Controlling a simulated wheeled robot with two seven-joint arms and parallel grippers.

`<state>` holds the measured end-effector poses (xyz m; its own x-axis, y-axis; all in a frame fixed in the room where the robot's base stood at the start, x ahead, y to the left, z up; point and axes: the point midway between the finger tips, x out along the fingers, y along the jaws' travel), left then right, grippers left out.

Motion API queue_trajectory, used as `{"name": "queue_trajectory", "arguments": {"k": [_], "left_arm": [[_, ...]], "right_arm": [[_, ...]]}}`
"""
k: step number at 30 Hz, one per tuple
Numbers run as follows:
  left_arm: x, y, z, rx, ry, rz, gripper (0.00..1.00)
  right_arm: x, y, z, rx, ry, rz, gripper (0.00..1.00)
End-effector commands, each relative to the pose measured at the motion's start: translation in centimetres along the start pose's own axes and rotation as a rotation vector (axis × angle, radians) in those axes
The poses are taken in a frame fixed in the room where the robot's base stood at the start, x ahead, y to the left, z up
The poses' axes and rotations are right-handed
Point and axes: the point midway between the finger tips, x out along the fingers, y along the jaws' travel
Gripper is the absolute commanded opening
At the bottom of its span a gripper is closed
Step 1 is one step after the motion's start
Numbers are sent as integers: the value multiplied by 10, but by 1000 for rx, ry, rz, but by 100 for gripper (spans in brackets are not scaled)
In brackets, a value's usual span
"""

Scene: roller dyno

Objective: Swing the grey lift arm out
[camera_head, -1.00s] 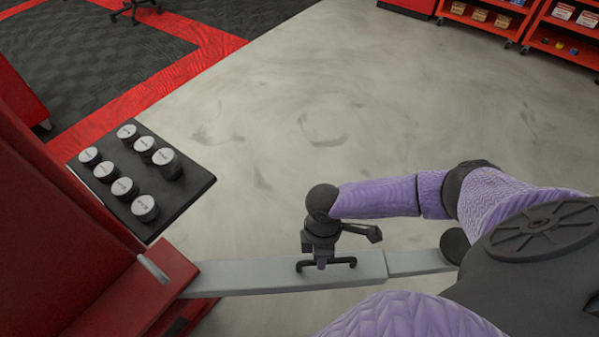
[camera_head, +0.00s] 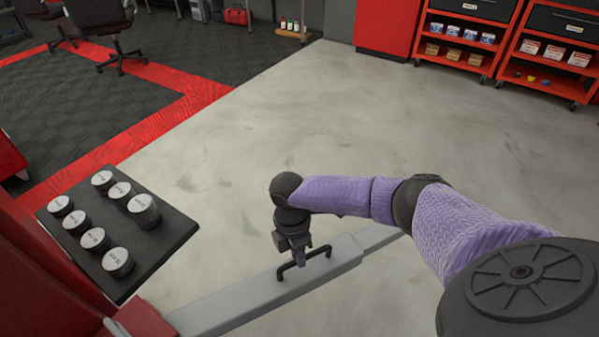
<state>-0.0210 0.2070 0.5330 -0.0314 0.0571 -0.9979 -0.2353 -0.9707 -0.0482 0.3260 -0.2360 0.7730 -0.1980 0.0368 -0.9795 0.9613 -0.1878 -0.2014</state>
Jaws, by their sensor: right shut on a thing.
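The grey lift arm (camera_head: 225,302) runs from the red post (camera_head: 142,317) at the lower left up toward the right, low over the floor. A black bar handle (camera_head: 318,252) stands on its top face. My right gripper (camera_head: 300,260) reaches down from above and is shut on this handle. Its wrist hides part of the handle, and my purple right arm covers the far end of the lift arm. My left gripper is out of view.
A black tray (camera_head: 172,243) with several round, silver-topped pucks (camera_head: 118,262) sits beside the red post. Open concrete floor (camera_head: 300,120) lies beyond the lift arm. Red shelf carts (camera_head: 470,65) stand at the back right, and office chairs (camera_head: 105,30) at the back left.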

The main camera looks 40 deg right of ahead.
Motion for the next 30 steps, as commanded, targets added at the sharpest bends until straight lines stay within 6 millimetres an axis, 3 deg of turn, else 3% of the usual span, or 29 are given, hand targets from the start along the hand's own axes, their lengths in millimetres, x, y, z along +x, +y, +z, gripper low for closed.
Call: {"name": "queue_trajectory", "arguments": {"k": [5, 6, 11, 19, 30], "left_arm": [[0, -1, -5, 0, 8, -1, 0], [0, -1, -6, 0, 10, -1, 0], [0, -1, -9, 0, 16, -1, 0], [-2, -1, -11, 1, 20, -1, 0], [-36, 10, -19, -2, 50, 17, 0]], "right_arm": [[-2, 3, 0, -1, 2, 16, 0], [-2, 4, 0, -1, 3, 17, 22], [-2, 3, 0, 0, 3, 16, 55], [-6, 2, 0, 0, 2, 12, 55], [-92, 2, -1, -1, 3, 17, 55]]}}
